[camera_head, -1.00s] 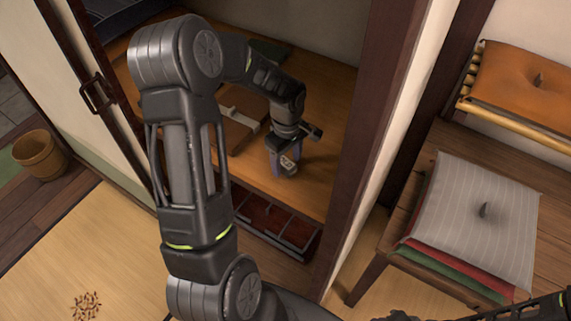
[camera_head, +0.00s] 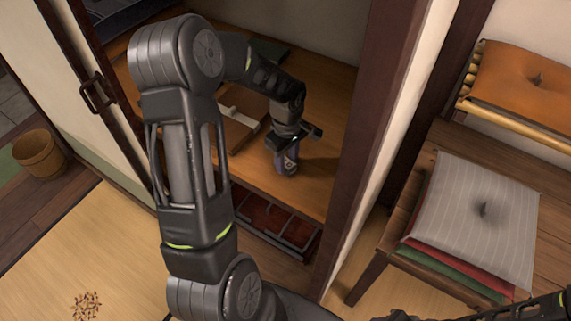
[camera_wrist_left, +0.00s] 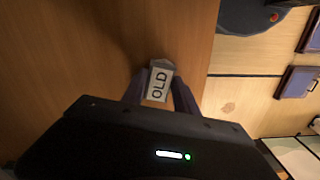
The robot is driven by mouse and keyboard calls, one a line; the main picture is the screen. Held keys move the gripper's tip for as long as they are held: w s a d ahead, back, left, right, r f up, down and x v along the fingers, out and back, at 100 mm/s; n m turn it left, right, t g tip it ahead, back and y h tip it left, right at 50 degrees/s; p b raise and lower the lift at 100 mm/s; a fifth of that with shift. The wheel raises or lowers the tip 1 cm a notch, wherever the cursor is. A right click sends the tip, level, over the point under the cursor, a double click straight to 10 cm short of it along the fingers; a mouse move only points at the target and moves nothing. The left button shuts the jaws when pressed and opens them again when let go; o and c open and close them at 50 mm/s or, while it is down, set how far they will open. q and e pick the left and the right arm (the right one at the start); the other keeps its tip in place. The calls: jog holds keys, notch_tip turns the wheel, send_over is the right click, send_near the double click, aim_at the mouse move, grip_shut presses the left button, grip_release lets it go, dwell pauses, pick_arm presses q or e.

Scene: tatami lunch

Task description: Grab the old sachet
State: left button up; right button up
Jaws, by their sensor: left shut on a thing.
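In the head view my left gripper (camera_head: 286,162) points down at the wooden closet floor (camera_head: 318,178); the sachet is largely hidden there by the fingers. I cannot tell whether the sachet still touches the floor. My right gripper does not show clearly; only dark parts of my right arm appear at the bottom right.
A brown flat box (camera_head: 238,128) with a pale fastening lies left of the gripper. A dark red divided tray (camera_head: 275,222) sits in front. The closet's right post (camera_head: 365,150) stands close by. Cushions (camera_head: 480,215) are stacked on a bench at right.

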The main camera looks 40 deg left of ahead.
aim_at(287, 163)
pick_arm(q)
grip_shut()
jog(key=shift+r, duration=0.2)
notch_tip(287, 163, up, 10)
jog(key=b, duration=0.1)
jog(key=shift+f, duration=0.2)
dwell(0.4)
